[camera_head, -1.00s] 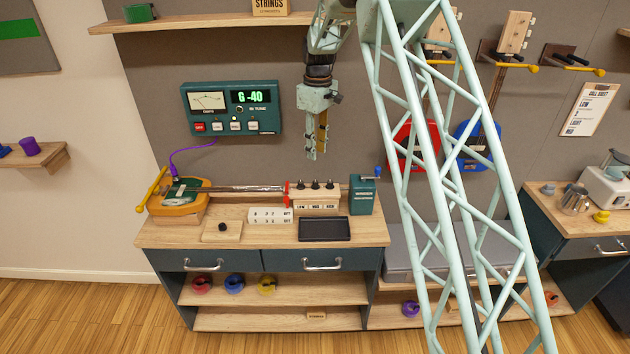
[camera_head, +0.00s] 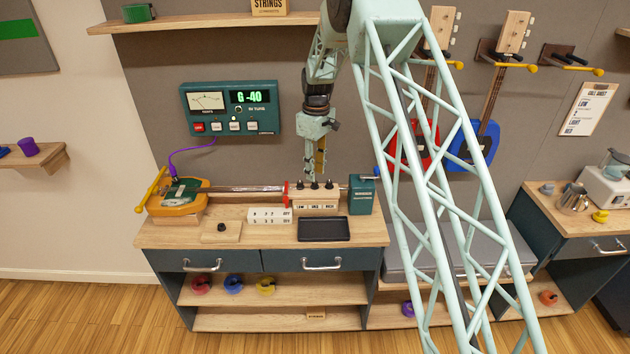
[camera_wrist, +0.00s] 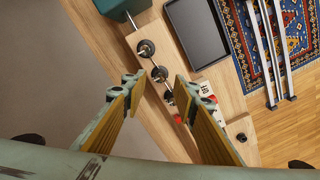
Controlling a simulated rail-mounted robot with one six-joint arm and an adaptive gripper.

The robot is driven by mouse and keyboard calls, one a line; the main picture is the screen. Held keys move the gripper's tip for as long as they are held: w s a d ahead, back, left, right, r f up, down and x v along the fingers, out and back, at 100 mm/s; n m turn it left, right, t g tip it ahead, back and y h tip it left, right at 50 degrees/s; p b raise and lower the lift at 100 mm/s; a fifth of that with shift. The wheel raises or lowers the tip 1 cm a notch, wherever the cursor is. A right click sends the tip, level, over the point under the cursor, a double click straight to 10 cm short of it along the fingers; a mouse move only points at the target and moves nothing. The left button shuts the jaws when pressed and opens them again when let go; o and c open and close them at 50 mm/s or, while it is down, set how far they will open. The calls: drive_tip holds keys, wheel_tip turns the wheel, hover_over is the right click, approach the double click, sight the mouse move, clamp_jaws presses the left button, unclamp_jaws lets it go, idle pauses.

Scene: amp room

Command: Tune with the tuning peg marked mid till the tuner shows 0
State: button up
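The tuner (camera_head: 231,108) on the wall shows G -40 in green. The peg block (camera_head: 316,201) stands on the workbench with three dark pegs in a row, over labels low, mid and high. The mid peg (camera_head: 314,185) is the middle one; in the wrist view the middle peg (camera_wrist: 160,73) lies between the fingertips' lines. My gripper (camera_head: 315,176) points down just above the pegs. In the wrist view my gripper (camera_wrist: 158,82) is open and empty, its fingers on either side of the peg row. I cannot tell whether it touches a peg.
A teal box (camera_head: 361,194) stands right of the peg block. An orange instrument body (camera_head: 178,203) lies to the left, joined by a long neck. A black tray (camera_head: 324,229) and a white number block (camera_head: 269,216) are in front. A shelf (camera_head: 200,24) is above.

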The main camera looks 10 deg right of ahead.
sight(315, 182)
drive_tip(key=shift+f, duration=2.25)
drive_tip(key=c, duration=0.9)
drive_tip(key=shift+o, duration=0.2)
